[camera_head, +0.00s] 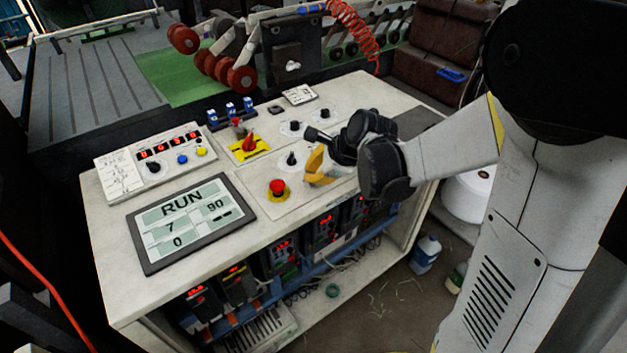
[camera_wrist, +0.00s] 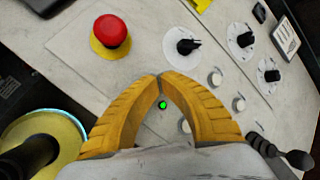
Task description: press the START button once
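My gripper (camera_head: 318,180) is over the right part of the white control desk, its yellow fingers pointing down at the panel. In the wrist view the two curved fingertips (camera_wrist: 160,76) meet, with nothing held between them. A small round green button or light (camera_wrist: 163,104) shows in the gap behind the fingertips. Several small white round buttons (camera_wrist: 215,77) sit just right of the fingers. No START label can be read, and I cannot tell whether the fingertips touch the panel. The display (camera_head: 188,220) reads RUN, with 7, 90 and 0.
A red mushroom button on a yellow base (camera_head: 278,187) stands left of my gripper. Black rotary knobs (camera_wrist: 185,45) stand beyond the fingertips. A red switch on a yellow plate (camera_head: 249,145) and a counter box with red digits (camera_head: 165,150) are farther left.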

